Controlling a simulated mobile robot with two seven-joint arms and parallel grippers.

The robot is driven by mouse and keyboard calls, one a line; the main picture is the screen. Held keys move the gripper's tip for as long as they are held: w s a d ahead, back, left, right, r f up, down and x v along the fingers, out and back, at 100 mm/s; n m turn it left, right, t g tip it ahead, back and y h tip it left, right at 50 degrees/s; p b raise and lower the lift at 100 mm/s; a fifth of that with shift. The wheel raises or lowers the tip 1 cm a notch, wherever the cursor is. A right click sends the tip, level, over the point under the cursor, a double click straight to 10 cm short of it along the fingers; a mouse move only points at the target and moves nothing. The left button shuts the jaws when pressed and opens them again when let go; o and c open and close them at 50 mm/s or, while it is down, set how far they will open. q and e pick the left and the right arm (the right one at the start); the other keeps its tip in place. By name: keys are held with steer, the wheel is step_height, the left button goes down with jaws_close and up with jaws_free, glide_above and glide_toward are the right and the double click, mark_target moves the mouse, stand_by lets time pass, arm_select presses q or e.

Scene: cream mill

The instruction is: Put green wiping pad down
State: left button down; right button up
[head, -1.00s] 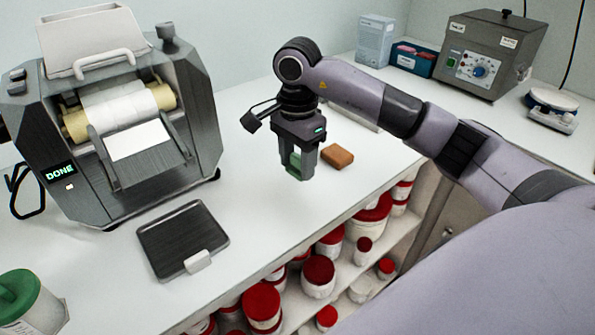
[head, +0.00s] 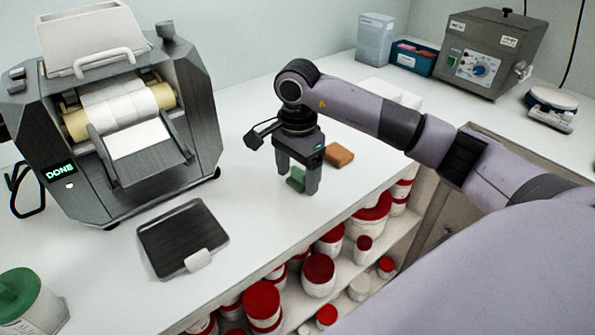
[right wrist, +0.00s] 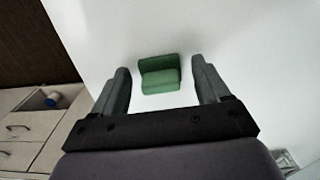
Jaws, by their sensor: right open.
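The green wiping pad (head: 296,178) is at the white counter top, between the fingers of my right gripper (head: 298,184) in the head view. In the right wrist view the pad (right wrist: 159,74) lies on the white surface. It shows between and beyond the fingertips of the right gripper (right wrist: 165,85), with a gap on each side. The right gripper is open, pointing down, and not holding the pad. My left gripper is not in view.
An orange-brown block (head: 340,155) lies just right of the gripper. A mill with white rollers (head: 118,112) and a "DONE" display stands at left, with a dark tray (head: 183,236) before it. Red-lidded jars (head: 319,270) fill the shelf below. A green-lidded container (head: 25,300) stands at front left.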

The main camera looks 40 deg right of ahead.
mark_target(300, 170)
steer(key=r, duration=0.3)
steer(key=r+b, duration=0.1)
steer(key=r, duration=0.1)
steer(key=shift+d+r, duration=0.2)
steer(key=shift+r, duration=0.85)
steer(key=shift+s, duration=0.15)
